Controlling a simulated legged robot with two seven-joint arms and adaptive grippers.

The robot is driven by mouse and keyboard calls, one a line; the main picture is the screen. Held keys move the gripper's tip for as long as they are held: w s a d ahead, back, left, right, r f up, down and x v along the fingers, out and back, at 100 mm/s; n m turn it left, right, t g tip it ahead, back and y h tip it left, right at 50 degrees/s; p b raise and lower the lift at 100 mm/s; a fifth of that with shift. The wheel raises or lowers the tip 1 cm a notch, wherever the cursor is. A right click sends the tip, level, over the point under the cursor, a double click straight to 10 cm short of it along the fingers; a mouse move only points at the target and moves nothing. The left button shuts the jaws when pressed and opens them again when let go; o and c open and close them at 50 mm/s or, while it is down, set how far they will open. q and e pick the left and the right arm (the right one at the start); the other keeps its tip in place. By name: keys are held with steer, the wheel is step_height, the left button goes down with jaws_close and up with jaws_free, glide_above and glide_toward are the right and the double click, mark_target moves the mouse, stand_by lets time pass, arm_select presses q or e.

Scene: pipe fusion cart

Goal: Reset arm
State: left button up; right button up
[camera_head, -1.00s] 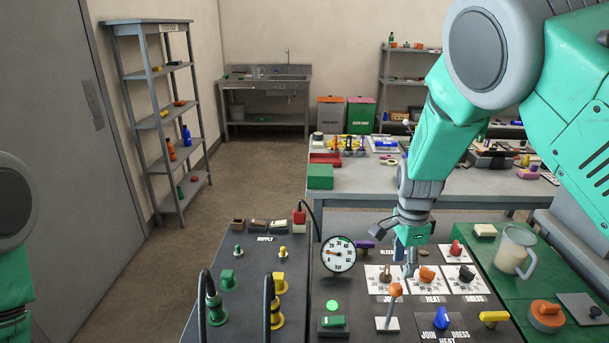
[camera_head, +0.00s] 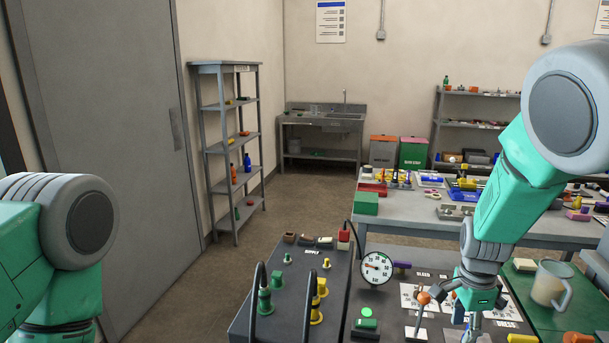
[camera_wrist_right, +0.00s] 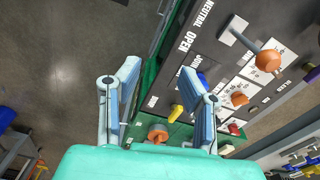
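My right arm comes in from the right in the head view. Its gripper (camera_head: 472,326) hangs low over the right part of the dark control panel (camera_head: 390,296), right of an orange-knobbed lever (camera_head: 424,298). In the wrist view the two blue-grey fingers of this gripper (camera_wrist_right: 158,70) stand apart with nothing between them. The orange-knobbed lever (camera_wrist_right: 268,60) is to their right, clear of them. A yellow handle (camera_wrist_right: 176,112) shows near the right finger. My left arm shows only its green and grey links at the lower left of the head view; its gripper is out of view.
A round gauge (camera_head: 377,268) and black hoses (camera_head: 308,290) rise from the cart. A clear jug (camera_head: 551,284) stands on the green surface (camera_head: 525,281) at right. A worktable (camera_head: 410,208) is behind. A shelf (camera_head: 225,71) stands left; the floor (camera_head: 225,270) there is clear.

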steer(key=s+f+n+h+b, duration=0.1)
steer(key=s+f+n+b, duration=0.45)
steer(key=s+f, duration=0.6)
steer(key=s+f+n+b, duration=0.4)
steer(key=s+f+n, duration=0.3)
steer(key=f, duration=0.7)
steer(key=s+a+f+n+b, duration=0.2)
steer(key=s+n, duration=0.1)
steer(key=s, duration=0.3)
steer(key=s+a+f+n+y+b, duration=0.1)
steer(key=s+a+f+n+b, duration=0.1)
steer(key=s, duration=0.5)
steer(key=shift+s+a+f+n+t+b, duration=0.25)
steer(key=shift+a+f+n, duration=0.25)
steer(key=shift+n, duration=0.25)
steer(key=shift+d, duration=0.35)
steer(key=shift+w, duration=0.1)
steer(key=shift+a, duration=0.35)
